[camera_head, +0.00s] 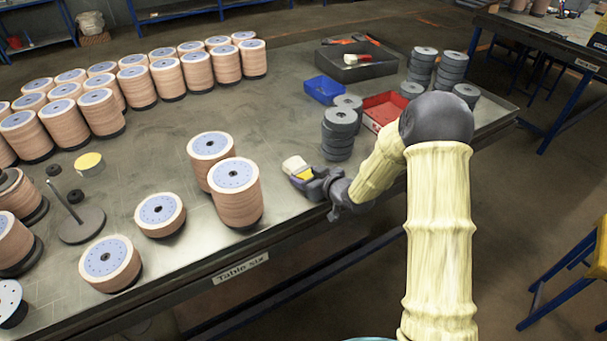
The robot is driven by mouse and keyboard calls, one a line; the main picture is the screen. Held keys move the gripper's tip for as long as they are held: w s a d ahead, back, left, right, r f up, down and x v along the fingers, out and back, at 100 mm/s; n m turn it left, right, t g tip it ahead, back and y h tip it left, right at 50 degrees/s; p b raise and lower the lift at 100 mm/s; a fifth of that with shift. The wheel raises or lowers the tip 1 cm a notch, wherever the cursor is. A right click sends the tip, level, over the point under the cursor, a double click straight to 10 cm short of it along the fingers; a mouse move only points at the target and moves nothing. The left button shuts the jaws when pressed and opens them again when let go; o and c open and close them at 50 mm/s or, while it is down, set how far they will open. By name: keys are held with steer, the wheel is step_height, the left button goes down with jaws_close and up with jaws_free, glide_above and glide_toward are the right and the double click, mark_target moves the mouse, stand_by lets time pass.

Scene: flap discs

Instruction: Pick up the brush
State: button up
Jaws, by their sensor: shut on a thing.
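A brush (296,167) with pale bristles and a yellow part is at the end of my arm, near the table's front edge. My dark gripper (309,178) is shut on it; the gripper hides the rest of the brush. I cannot tell whether the brush touches the table top. Another brush-like tool (357,60) with pale bristles and a red handle lies in the dark tray (375,72) at the back.
Stacks of flap discs (235,190) stand just left of my gripper, with more rows (60,115) farther left. Grey disc stacks (339,133), a blue bin (323,90) and a red tray (383,108) stand behind it. The table's middle (255,110) is bare.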

mark_target(307, 176)
step_height(307, 176, up, 10)
steer(key=shift+r+p, duration=0.1)
steer(key=shift+p, duration=0.2)
stand_by(0.6)
